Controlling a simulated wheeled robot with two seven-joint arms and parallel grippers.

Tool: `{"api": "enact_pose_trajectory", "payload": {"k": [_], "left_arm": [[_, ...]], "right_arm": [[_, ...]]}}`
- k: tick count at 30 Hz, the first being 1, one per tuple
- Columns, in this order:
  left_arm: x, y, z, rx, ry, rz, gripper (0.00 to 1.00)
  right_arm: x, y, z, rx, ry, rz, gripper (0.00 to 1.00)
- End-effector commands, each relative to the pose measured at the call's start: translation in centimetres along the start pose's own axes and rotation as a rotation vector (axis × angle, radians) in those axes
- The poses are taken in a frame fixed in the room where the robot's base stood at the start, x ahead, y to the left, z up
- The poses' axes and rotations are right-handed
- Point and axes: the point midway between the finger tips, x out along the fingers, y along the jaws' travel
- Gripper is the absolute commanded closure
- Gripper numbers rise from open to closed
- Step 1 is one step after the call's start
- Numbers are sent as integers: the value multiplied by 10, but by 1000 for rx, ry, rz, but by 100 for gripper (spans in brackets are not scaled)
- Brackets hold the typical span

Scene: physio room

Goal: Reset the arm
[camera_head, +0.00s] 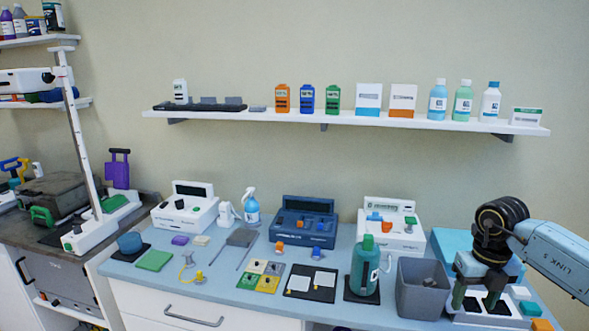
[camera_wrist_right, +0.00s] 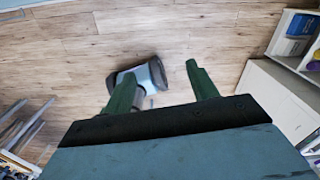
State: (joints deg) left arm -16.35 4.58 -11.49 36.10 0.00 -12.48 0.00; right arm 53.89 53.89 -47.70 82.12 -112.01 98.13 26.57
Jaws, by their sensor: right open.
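My right gripper (camera_head: 477,300) shows at the right of the head view, at the end of my blue arm, which comes in from the right. Its two green fingers point down in front of a white tray with dark wells (camera_head: 487,317) at the right end of the counter. In the right wrist view the gripper (camera_wrist_right: 160,85) has its fingers spread apart with nothing between them. Beyond them lies the wooden floor (camera_wrist_right: 190,35). My left gripper is not in the head view.
The blue counter (camera_head: 215,285) holds a grey bin (camera_head: 422,288), a green bottle (camera_head: 365,265), and several devices along the wall. Small pads and clips lie across its middle. A wall shelf (camera_head: 350,120) with bottles and boxes runs above. A grey-blue object (camera_wrist_right: 145,78) is on the floor.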

Motion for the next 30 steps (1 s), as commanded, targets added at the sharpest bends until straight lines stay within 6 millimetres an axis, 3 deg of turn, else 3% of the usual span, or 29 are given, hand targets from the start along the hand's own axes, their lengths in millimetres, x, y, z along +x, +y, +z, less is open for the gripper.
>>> {"api": "enact_pose_trajectory", "payload": {"k": [7,10,14,18,20,23,26,30], "left_arm": [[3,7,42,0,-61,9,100],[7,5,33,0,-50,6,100],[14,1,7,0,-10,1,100],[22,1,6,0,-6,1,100],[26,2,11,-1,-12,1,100],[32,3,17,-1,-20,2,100],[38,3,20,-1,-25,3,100],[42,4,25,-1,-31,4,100]], "right_arm": [[53,60,-2,-9,26,279,42],[75,89,-3,13,34,425,42],[109,135,-7,93,42,667,42],[158,183,-9,329,38,995,42],[185,196,-9,505,25,1133,42],[244,196,-15,876,-7,1285,42],[314,175,-36,1269,-43,1312,42],[399,145,-90,1701,-74,1210,42]]}}
